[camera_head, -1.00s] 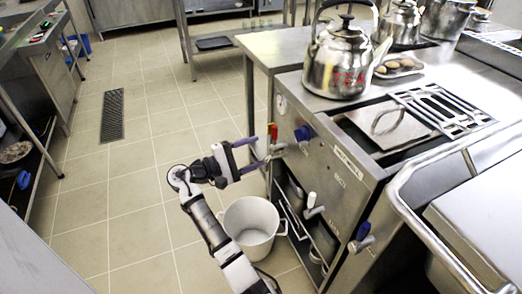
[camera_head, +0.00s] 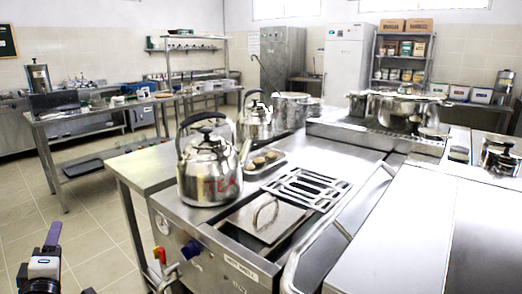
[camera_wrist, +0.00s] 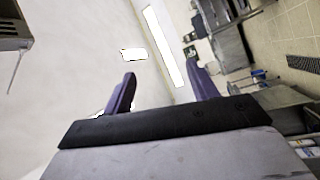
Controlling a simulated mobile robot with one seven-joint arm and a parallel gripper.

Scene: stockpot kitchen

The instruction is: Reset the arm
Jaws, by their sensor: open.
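My gripper (camera_wrist: 160,92) fills the lower part of the wrist view, with its two purple fingers apart and nothing between them. In the head view only a part of my gripper and arm shows at the lower left corner, with one purple finger (camera_head: 54,233) pointing up. It stands clear of the steel stove (camera_head: 225,262) to its right. The wrist view is tilted and looks past the fingers at a pale wall and ceiling.
A steel kettle marked TEA (camera_head: 208,172) stands on the stove top beside a lidded well (camera_head: 266,217) and a metal rack (camera_head: 307,187). A steel table (camera_head: 75,118) stands at the back left. The tiled floor (camera_head: 95,238) between is clear.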

